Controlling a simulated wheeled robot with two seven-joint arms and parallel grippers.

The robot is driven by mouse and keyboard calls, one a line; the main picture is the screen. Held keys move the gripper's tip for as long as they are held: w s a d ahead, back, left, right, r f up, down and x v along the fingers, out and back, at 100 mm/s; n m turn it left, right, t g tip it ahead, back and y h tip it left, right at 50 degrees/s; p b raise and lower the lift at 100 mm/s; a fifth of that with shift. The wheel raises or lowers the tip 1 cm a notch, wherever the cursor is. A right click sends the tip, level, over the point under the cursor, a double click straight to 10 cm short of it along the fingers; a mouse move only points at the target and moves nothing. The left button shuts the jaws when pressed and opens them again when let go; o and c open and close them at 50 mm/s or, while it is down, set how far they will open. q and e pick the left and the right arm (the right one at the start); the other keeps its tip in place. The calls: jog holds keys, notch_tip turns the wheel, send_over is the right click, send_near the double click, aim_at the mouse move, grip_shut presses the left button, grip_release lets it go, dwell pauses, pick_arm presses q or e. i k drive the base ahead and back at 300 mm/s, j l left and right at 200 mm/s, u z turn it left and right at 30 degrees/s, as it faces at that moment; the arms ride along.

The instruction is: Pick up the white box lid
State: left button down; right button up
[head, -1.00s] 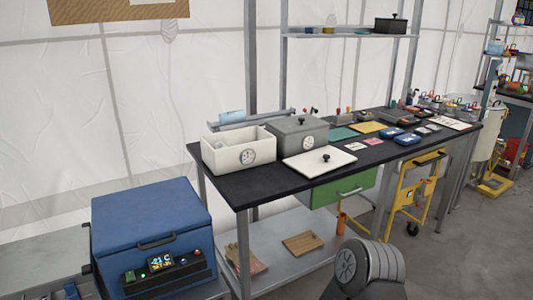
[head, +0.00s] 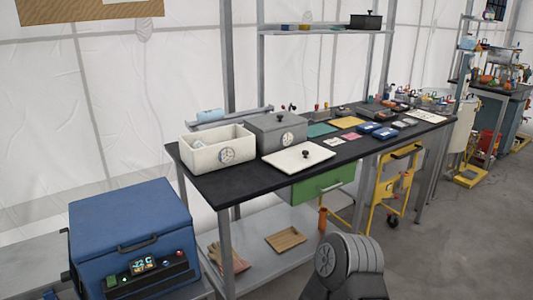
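A dark grey arm part of mine (head: 345,262) shows at the bottom, right of centre, below and in front of the table. Neither gripper is in view.
A grey lidded box (head: 263,131) stands behind the lid. Blue trays (head: 378,131) and small parts lie to its right on the black table (head: 235,188). A blue cooler-like box (head: 130,225) stands at front left. A green drawer (head: 325,184) hangs under the table. Open floor lies to the right.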

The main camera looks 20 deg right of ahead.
aim_at(291, 161)
jog(key=i+l+z, duration=0.2)
jog(key=i+l, duration=0.25)
jog(key=l, duration=0.35)
jog(key=i+l+z, duration=0.25)
jog(key=i+l, duration=0.25)
jog(key=l, duration=0.25)
jog(key=i+l+z, duration=0.2)
jog(key=i+l, duration=0.35)
jog(key=l, duration=0.1)
